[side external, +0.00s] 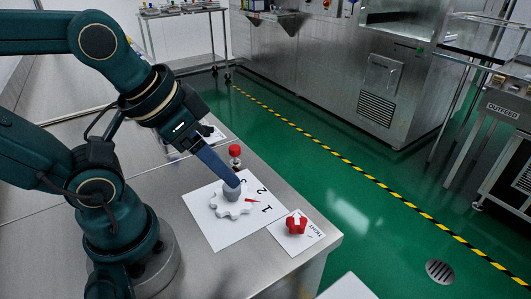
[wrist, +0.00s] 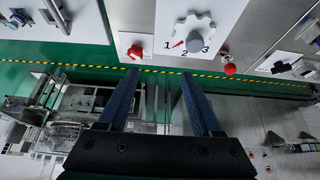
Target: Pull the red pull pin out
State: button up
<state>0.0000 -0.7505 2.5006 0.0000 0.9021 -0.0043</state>
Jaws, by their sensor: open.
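The red pull pin (side external: 235,150) appears as a red-topped upright piece on the steel table behind the white dial plate. In the wrist view the red pin (wrist: 230,69) lies to the right of the right fingertip, apart from it. My gripper (side external: 235,183) reaches down over the dial's grey knob; in the side view its finger overlaps the knob, and I cannot tell whether they touch. In the wrist view my gripper (wrist: 158,76) shows two blue fingers spread apart with nothing between them.
A white scalloped dial (side external: 228,207) with a red pointer and numbers sits on a white plate (side external: 215,235). A red star-shaped knob (side external: 296,223) on a plate marked TIGHT is near the table's front corner. Other fixtures (wrist: 283,64) stand beyond the pin. The green floor lies past the table edge.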

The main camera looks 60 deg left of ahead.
jog(key=w+a+r+n, duration=0.2)
jog(key=w+r, duration=0.2)
jog(key=w, duration=0.1)
jog(key=n+g, duration=0.6)
jog(key=n, duration=0.1)
send_over(234, 147)
notch_tip(234, 147, down, 12)
jog(key=shift+w+r, duration=0.1)
jog(key=shift+w, duration=0.05)
jog(key=shift+f, duration=2.5)
jog(key=shift+a, duration=0.1)
grip_shut()
